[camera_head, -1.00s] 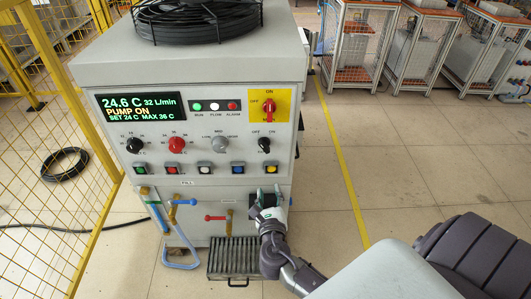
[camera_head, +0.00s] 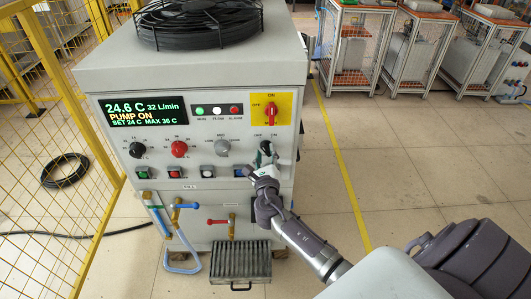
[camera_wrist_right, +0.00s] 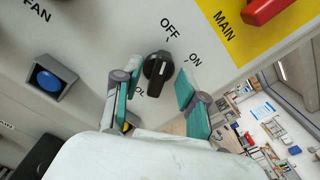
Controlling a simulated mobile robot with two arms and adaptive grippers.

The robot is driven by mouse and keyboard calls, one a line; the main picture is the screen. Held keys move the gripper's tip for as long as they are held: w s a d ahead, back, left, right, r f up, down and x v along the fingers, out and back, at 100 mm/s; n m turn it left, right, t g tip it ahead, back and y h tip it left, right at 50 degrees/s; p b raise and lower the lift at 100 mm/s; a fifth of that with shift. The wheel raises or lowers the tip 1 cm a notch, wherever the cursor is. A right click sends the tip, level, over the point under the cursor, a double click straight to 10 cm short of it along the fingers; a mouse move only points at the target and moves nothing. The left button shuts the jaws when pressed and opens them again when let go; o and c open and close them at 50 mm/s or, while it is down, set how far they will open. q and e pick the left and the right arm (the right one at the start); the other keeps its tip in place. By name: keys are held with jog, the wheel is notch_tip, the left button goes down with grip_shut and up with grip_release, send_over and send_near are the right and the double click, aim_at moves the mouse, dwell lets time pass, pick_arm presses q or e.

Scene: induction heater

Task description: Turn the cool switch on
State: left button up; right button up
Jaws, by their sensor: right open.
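The cool switch (camera_wrist_right: 158,68) is a black rotary knob with OFF and ON marks. In the right wrist view its raised grip points towards OFF. Its label is partly hidden by a finger, with only "OL" showing. In the head view the switch (camera_head: 266,147) is at the panel's right side, partly covered by my gripper. My right gripper (camera_head: 262,163) is at the panel just in front of it. In the right wrist view its open fingers (camera_wrist_right: 155,90) stand on either side of the knob, with a gap visible on each side. My left gripper is not in view.
A red main switch (camera_head: 270,110) on a yellow plate sits just above. Yellow fencing (camera_head: 45,190) stands left.

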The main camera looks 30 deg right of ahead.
jog(key=shift+w+d, duration=0.1)
jog(key=shift+w, duration=0.15)
grip_shut()
